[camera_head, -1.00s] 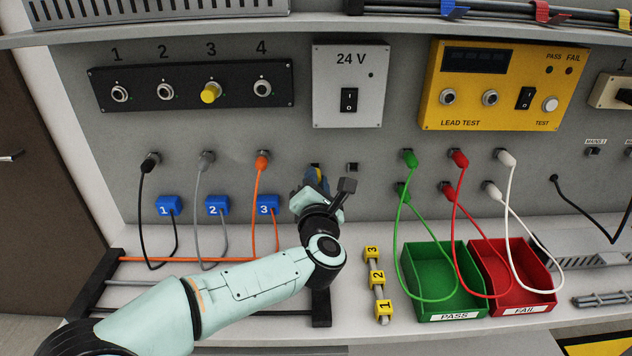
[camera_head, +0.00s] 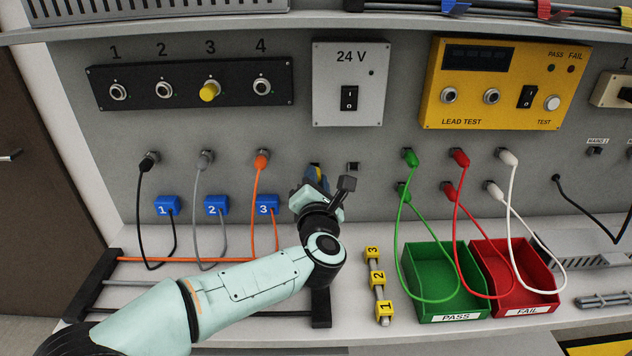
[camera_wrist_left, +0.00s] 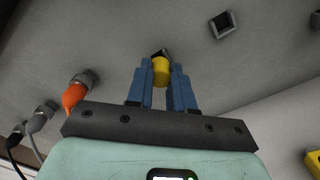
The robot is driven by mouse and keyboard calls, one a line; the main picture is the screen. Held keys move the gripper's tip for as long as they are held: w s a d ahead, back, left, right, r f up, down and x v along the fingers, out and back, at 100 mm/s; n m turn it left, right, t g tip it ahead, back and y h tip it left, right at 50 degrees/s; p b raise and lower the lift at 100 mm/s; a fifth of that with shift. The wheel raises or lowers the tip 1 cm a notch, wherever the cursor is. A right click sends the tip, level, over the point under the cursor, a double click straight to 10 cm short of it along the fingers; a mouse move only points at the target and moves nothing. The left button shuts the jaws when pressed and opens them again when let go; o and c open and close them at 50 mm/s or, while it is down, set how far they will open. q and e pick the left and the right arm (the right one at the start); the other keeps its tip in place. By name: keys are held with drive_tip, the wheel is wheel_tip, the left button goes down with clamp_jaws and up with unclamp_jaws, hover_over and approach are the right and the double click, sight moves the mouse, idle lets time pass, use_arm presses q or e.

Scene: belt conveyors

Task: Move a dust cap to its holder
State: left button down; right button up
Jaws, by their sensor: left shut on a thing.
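My left gripper (camera_head: 316,178) is at the grey back wall, right of the orange plug, with its blue fingers pointing at the wall. In the left wrist view the fingers (camera_wrist_left: 160,75) are shut on a yellow dust cap (camera_wrist_left: 160,71). The cap is in front of a small dark square holder (camera_wrist_left: 161,53) on the wall. I cannot tell whether the cap is seated in it. A second, empty-looking square holder (camera_head: 353,167) is just to the right; it also shows in the left wrist view (camera_wrist_left: 223,24). Another yellow dust cap (camera_head: 210,92) covers socket 3 of the black panel (camera_head: 188,98).
The orange plug (camera_head: 262,160) with its hanging lead is close on the left; it shows in the left wrist view (camera_wrist_left: 72,97). Green plugs (camera_head: 409,157) and their leads are to the right. A green bin (camera_head: 412,284) and a red bin (camera_head: 546,268) stand on the bench.

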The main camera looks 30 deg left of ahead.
use_arm(q)
drive_tip(key=shift+w+a+f, duration=0.25)
drive_tip(key=shift+w, duration=0.2)
use_arm(e)
drive_tip(key=shift+s+d+f, duration=0.1)
drive_tip(key=shift+f, duration=0.65)
use_arm(q)
drive_tip(key=c, duration=0.9)
unclamp_jaws()
drive_tip(key=v, duration=1.3)
drive_tip(key=shift+s+d+r, duration=0.15)
drive_tip(key=shift+s+r, duration=0.05)
drive_tip(key=shift+r, duration=0.05)
use_arm(e)
drive_tip(key=shift+t+h, duration=0.3)
drive_tip(key=shift+t, duration=0.3)
drive_tip(key=w, duration=0.2)
drive_tip(key=w+d, duration=0.1)
drive_tip(key=w, duration=0.1)
drive_tip(key=shift+d+f, duration=0.15)
drive_tip(key=shift+d, duration=0.05)
